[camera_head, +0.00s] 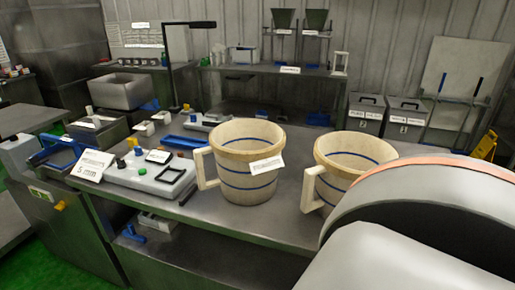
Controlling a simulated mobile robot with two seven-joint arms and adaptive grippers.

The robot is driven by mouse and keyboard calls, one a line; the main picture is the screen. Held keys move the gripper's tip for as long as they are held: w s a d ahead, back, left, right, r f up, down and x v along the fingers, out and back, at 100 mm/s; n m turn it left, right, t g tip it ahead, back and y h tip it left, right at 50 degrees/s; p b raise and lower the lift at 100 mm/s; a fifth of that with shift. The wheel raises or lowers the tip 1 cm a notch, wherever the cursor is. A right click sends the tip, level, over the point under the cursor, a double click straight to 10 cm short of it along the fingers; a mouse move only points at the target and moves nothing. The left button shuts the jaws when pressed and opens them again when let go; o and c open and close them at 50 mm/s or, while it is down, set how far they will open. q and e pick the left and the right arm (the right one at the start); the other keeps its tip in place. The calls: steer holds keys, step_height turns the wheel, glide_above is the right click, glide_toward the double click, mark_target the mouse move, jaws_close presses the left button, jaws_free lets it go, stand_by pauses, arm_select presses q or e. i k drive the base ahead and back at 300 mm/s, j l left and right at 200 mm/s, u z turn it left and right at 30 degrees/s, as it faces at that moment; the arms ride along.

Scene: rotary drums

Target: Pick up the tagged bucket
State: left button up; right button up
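A cream bucket (240,180) with blue bands and a side handle stands upright on the grey metal table (283,228). A white tag (267,165) hangs on the right of its front; the writing is too small to read. Its handle points left. A second similar bucket (330,182) stands to its right, handle also to the left. No tag shows on its visible part; its lower right is hidden by a large grey rounded shape with an orange band. Neither of my grippers is in view.
Left of the tagged bucket sit a grey control box (150,175) with knobs and a "5 mm" sign (91,165). Lidded grey bins (404,118) stand behind the right bucket. A back bench (290,70) holds funnels. Bare table lies in front of the buckets.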

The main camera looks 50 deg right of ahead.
mark_target(249, 159)
steer(key=i+j+z, duration=0.1)
steer(key=z, duration=0.3)
steer(key=i+j+z, duration=0.2)
steer(key=z, duration=0.2)
steer(key=i+j+z, duration=0.25)
steer(key=z, duration=0.2)
steer(key=i+j+z, duration=0.15)
steer(key=z, duration=0.3)
steer(key=i+j+z, duration=0.1)
steer(key=z, duration=0.3)
steer(key=i+j+z, duration=0.1)
steer(key=j+z, duration=0.2)
steer(key=z, duration=0.15)
